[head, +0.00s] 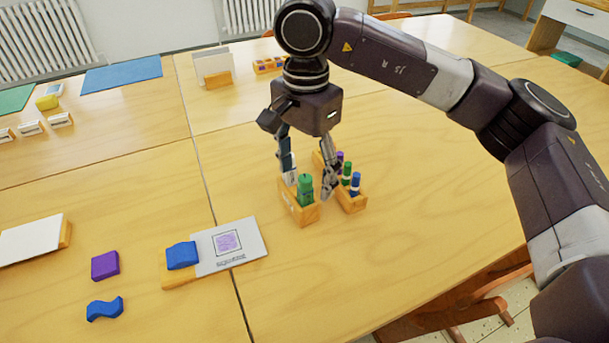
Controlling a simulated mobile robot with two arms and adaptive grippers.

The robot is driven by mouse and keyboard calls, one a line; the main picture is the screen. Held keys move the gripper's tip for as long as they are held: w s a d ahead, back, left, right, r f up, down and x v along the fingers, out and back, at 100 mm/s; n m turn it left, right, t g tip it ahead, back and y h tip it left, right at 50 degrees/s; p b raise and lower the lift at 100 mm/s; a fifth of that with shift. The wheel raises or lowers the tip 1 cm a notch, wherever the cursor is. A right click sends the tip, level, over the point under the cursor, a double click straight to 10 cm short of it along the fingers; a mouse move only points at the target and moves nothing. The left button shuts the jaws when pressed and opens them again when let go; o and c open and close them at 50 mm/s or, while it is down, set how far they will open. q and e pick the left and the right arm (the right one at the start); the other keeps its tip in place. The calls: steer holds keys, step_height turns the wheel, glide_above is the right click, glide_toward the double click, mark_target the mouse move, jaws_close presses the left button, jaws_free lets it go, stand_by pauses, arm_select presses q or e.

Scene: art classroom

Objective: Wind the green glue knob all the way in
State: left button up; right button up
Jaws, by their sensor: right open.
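A green glue stick (305,190) stands upright in a small wooden holder (301,214) near the middle of the table. Its knob end is partly crowded by my fingers, and I cannot make out how far it is wound. My right gripper (308,183) points down at the glue stick, open, with one finger at its left and one at its right in the picture. I cannot tell whether either finger touches it. My left gripper is not in view.
A second wooden holder (353,203) with blue, green and purple sticks stands close at the right. A card (240,256) on a wooden stand with a blue block (182,255) lies at the left. Purple (105,265) and blue (104,309) pieces lie farther left. The table's front right is clear.

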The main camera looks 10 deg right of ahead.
stand_by(0.3)
steer(key=shift+m, duration=1.5)
steer(key=m, duration=0.2)
steer(key=shift+m+b, duration=0.3)
steer(key=shift+m, duration=0.6)
steer(key=m, duration=0.4)
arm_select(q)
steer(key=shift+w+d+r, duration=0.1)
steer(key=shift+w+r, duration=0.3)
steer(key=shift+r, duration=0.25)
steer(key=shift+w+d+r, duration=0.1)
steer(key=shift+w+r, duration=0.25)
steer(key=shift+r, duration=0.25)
arm_select(e)
steer(key=shift+m, duration=0.4)
steer(key=shift+w, duration=0.1)
